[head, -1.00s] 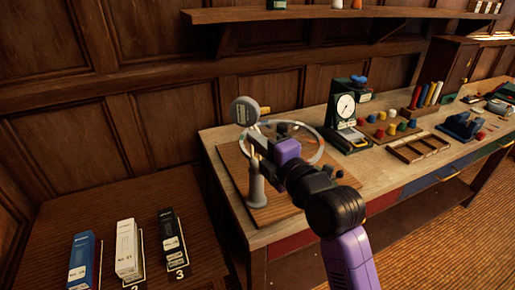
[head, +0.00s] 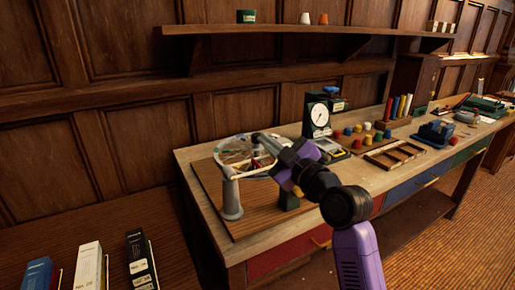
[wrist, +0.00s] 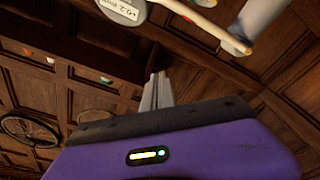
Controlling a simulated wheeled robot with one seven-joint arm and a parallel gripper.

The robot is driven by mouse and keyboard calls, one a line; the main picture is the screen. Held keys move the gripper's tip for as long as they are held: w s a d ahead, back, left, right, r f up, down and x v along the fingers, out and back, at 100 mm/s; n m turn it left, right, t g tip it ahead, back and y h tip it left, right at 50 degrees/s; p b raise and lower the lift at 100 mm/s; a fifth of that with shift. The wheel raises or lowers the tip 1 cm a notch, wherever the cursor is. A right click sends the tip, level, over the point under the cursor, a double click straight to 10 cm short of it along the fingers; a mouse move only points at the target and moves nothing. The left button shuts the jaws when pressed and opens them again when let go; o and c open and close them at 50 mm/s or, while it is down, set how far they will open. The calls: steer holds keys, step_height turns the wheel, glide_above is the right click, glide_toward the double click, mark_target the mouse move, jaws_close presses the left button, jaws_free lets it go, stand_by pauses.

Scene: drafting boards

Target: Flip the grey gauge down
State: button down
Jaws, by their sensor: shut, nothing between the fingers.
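The grey gauge (wrist: 120,9) is a round disc with a "NO.2" label, cut off by the top edge of the wrist view. A tan rod (wrist: 190,15) runs beside it towards a pale post (wrist: 237,44). In the head view the grey post (head: 231,200) stands on a brown board, with the tan rod (head: 226,168) at its top. The disc is hard to make out there, among the rim and my gripper. My gripper (wrist: 157,90) is shut and empty, below the disc in the wrist view. In the head view it is right of the post.
A dial instrument (head: 318,113), coloured pegs and a wooden tray (head: 395,154) stand further right on the bench. Three boxes (head: 88,268) are at lower left. A shelf (head: 300,28) runs above.

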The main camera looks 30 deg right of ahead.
steer(key=d+f+m+h+b, duration=0.1)
steer(key=d+f+m+b, duration=0.2)
steer(key=f+m+b, duration=0.2)
steer(key=shift+d+f+m, duration=0.4)
steer(key=shift+f+m, duration=0.9)
steer(key=shift+f, duration=0.2)
steer(key=shift+f, duration=0.25)
steer(key=shift+r, duration=0.1)
step_height(320, 180, up, 6)
steer(key=f+p, duration=0.1)
steer(key=p, duration=0.3)
steer(key=s+f+b, duration=0.1)
steer(key=s+b, duration=0.1)
steer(key=s, duration=0.7)
steer(key=shift+f+b, duration=0.3)
steer(key=shift+f, duration=0.1)
